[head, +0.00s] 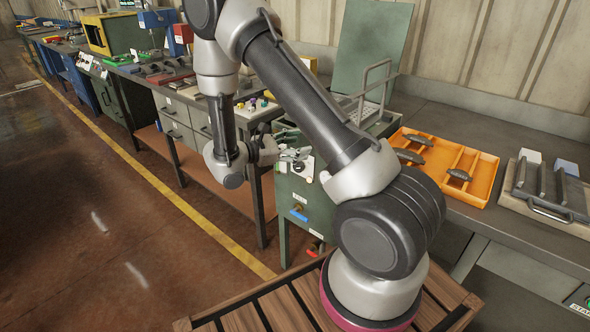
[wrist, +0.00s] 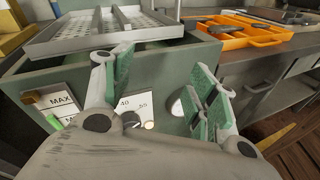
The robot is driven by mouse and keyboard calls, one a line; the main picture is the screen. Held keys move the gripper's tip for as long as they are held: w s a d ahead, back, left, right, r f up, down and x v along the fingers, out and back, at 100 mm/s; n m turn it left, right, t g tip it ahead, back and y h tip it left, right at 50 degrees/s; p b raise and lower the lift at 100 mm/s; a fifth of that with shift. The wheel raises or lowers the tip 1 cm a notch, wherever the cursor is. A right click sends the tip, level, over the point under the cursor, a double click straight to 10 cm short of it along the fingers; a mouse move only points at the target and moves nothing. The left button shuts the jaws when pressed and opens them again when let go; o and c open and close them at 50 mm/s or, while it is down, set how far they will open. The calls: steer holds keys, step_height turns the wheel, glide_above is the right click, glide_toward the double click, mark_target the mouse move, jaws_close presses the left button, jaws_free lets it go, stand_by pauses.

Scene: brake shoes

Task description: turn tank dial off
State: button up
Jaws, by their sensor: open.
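The tank is a green cabinet (head: 299,229) with its lid (head: 373,45) raised at the back. In the wrist view its green front (wrist: 70,78) faces me. A white dial plate (wrist: 142,103) with small numbers is on that front; the dial knob (wrist: 130,118) is dark and partly hidden by my gripper. My gripper (head: 293,148) is at the upper front of the tank, beside the plate. In the wrist view my gripper (wrist: 163,82) has its green-padded fingers spread, with nothing between them. I cannot tell whether a finger touches the dial, nor read its setting.
A perforated metal basket (wrist: 120,35) sits on top of the tank. A MAX label (wrist: 61,101) is left of the dial plate. An orange tray (head: 484,179) with dark brake shoes is on the bench to the right. A blue-handled valve (head: 298,215) is lower on the tank.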

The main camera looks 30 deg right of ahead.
mark_target(297, 168)
steer(key=w+a+f+n+t, duration=0.1)
steer(key=a+f+n+t, duration=0.15)
steer(key=f, duration=0.35)
steer(key=w+a+f+n+t, duration=0.2)
steer(key=f+n+t, duration=0.2)
steer(key=f, duration=0.3)
steer(key=shift+h, duration=0.3)
steer(key=x, duration=0.7)
steer(key=shift+s+d, duration=0.15)
steer(key=shift+d, duration=0.2)
steer(key=c, duration=1)
